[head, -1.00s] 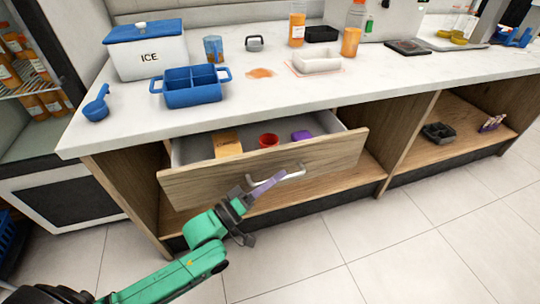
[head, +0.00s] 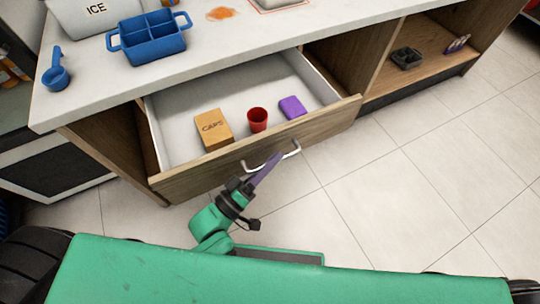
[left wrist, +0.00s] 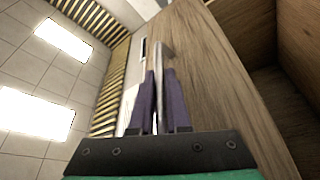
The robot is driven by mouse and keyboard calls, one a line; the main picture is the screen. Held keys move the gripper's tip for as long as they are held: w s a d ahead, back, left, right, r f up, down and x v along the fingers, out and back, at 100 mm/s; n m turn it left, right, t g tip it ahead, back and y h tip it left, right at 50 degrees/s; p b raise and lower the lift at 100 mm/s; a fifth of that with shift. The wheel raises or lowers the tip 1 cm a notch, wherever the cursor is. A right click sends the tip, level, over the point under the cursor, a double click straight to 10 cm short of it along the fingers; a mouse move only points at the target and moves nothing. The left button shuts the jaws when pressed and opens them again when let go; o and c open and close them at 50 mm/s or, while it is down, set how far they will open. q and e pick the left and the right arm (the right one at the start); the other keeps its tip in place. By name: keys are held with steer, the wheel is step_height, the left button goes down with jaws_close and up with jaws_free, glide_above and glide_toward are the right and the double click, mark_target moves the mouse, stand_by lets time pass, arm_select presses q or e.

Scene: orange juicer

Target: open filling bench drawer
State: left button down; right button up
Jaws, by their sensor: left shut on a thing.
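The filling bench drawer (head: 330,114) is pulled well out from under the white counter in the head view. Its metal bar handle (head: 284,156) is on the wooden front. My left gripper (head: 268,166) is at the handle with its purple fingers shut on it. In the left wrist view, the fingers (left wrist: 159,103) close around the metal handle (left wrist: 163,50) in front of the wooden drawer front (left wrist: 215,80). Inside the drawer are a brown box marked CAPS (head: 213,130), a red cup (head: 257,120) and a purple block (head: 292,107). My right gripper is not seen.
On the counter (head: 235,45) stand a blue divided caddy (head: 150,45), a blue scoop (head: 56,75) and an ICE box (head: 95,14). An open shelf right of the drawer holds a dark tray (head: 406,58). The tiled floor (head: 400,190) in front is clear.

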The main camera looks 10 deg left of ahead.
arm_select(q)
steer(key=c, duration=1.2)
jaws_free()
steer(key=shift+o, duration=0.2)
steer(key=v, duration=1.4)
steer(key=shift+s+a, duration=0.2)
steer(key=shift+a, duration=0.05)
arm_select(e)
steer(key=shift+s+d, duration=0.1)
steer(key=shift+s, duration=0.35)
arm_select(q)
steer(key=shift+f, duration=0.15)
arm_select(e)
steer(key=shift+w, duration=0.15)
